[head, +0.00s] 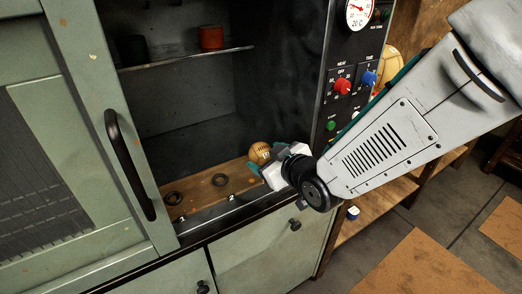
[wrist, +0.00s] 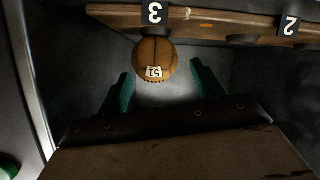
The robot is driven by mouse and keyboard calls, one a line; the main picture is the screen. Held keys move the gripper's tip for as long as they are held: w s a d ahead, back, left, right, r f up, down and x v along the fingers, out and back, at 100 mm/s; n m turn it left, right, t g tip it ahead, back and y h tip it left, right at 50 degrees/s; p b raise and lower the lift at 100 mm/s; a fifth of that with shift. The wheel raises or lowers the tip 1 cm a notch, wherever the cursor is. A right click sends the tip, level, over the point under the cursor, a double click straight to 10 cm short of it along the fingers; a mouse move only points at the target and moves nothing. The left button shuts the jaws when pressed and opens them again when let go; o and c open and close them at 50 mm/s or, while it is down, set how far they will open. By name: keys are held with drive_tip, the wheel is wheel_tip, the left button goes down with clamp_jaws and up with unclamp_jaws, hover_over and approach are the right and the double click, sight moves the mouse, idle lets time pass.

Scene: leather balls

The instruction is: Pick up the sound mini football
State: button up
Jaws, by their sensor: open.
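One brown leather ball (head: 260,152) sits at the right end of a wooden rack inside the open cabinet. In the wrist view the ball (wrist: 155,55) has dark seams and a small white number label, and it sits by the tag marked 3. Whether it is sound cannot be told from here. My gripper (head: 270,170) is at the ball, its fingers mostly hidden in the head view. In the wrist view its green fingers (wrist: 160,70) are spread, with the ball between or just beyond the tips and gaps on both sides.
The rack (head: 205,188) has two empty ring holders by its other tags. A shelf (head: 185,58) above holds a red and a dark green container. The cabinet door (head: 75,130) stands at left, a control panel (head: 345,90) at right, close to my arm.

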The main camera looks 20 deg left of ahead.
sight(261, 154)
drive_tip(key=shift+w+a+f, duration=0.15)
drive_tip(key=shift+w+f, duration=0.15)
drive_tip(key=shift+w, duration=0.1)
drive_tip(key=x, duration=0.4)
drive_tip(key=shift+w+f, duration=0.3)
drive_tip(key=shift+f, duration=0.15)
drive_tip(key=c, duration=0.8)
